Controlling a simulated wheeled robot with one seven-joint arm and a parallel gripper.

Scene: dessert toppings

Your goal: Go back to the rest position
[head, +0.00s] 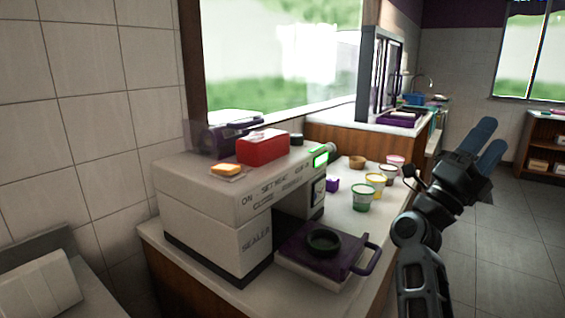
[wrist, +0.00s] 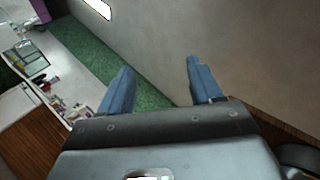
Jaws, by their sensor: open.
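My gripper (head: 484,142) is raised at the right of the head view, over the floor to the right of the counter. Its blue fingers point up and to the right. In the wrist view the two blue fingers (wrist: 157,85) stand apart with nothing between them. The gripper is open, empty and clear of the counter and everything on it.
A white sealer machine (head: 210,205) with a purple tray (head: 300,260) stands on the counter (head: 335,215). Several small cups, one green (head: 362,200), stand behind the tray. A red box (head: 263,147) sits on the sealer. Open tiled floor (head: 500,240) lies right.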

